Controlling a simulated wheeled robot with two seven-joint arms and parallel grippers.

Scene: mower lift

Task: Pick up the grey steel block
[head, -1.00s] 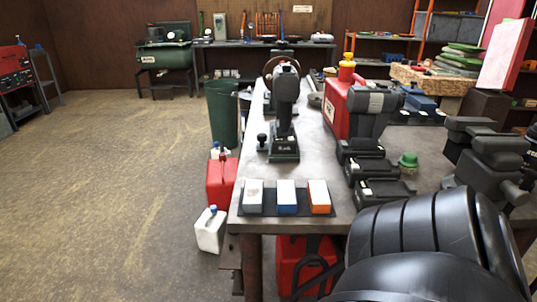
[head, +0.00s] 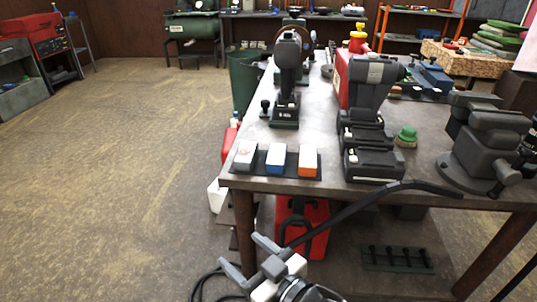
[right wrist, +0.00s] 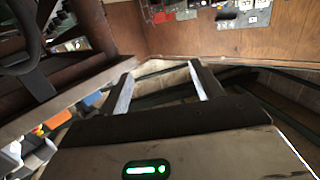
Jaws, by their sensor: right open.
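The grey steel block (head: 245,155) lies at the left of a row of three on a dark mat near the bench's front left corner. Its top looks pale. A blue block (head: 276,157) and an orange block (head: 308,160) lie to its right. My right gripper (head: 241,252) is open and empty, low in front of the bench and lower in the picture than the blocks. In the right wrist view its two fingers (right wrist: 164,88) stand apart with nothing between them. My left gripper is not in view.
The bench edge (head: 330,184) lies between my right gripper and the blocks. Black power tools (head: 372,120), a green-capped item (head: 407,137) and a vise (head: 485,150) stand on the bench. A red container (head: 302,225) is under it. The floor at left is clear.

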